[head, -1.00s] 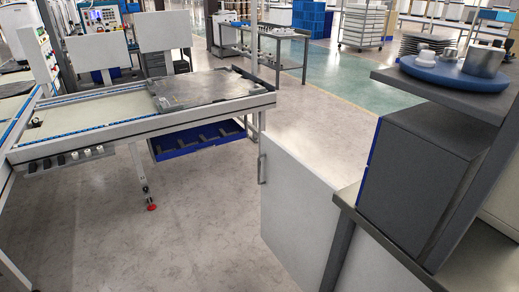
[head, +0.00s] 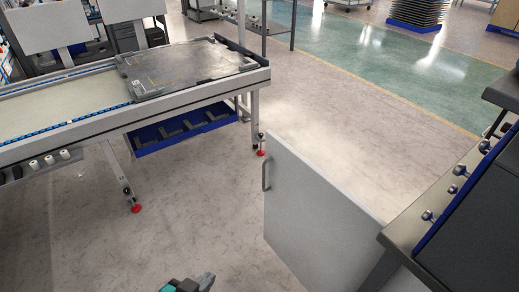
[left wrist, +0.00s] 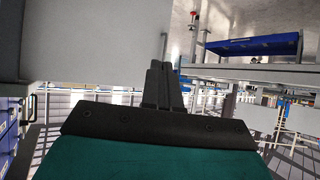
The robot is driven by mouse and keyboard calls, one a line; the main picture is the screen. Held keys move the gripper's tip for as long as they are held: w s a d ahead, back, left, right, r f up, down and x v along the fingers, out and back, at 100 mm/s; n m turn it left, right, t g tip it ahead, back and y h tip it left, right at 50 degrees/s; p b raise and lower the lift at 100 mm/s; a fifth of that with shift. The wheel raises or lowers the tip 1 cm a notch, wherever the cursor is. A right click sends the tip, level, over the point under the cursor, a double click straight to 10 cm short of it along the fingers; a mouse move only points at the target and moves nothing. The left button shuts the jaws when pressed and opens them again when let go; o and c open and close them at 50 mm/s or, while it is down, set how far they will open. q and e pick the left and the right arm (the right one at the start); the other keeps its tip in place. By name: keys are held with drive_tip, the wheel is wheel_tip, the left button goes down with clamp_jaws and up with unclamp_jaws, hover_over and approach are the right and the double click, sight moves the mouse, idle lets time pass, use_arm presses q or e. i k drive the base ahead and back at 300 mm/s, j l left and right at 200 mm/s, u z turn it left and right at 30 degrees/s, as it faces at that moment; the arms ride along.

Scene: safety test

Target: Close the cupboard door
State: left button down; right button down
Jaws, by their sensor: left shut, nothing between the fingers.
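The cupboard door (head: 318,210) is a flat light-grey panel, standing swung open with its far edge out over the floor. Its handle (head: 266,172) is a small grey bar near the free edge. The grey cupboard (head: 398,240) is at the right, mostly cut off by the frame. My left gripper (head: 208,279) is at the bottom, left of the door and apart from it in the head view. In the left wrist view the gripper (left wrist: 163,68) is shut and empty, and a pale panel that looks like the door (left wrist: 90,40) fills the upper left. My right gripper is not in view.
A conveyor-like bench (head: 60,125) with a dark plate (head: 185,65) stands at the left, a blue tray (head: 185,130) beneath it. Its red-footed legs reach the floor. Bare floor (head: 200,215) lies between bench and door. A dark block with a blue edge (head: 480,225) sits at the right.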

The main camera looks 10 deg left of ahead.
sight(325, 236)
drive_tip(key=i+j+z, duration=0.15)
drive_tip(key=i+j, duration=0.4)
drive_tip(key=i+j+z, duration=0.15)
drive_tip(key=i+j, duration=0.35)
drive_tip(key=j, duration=0.2)
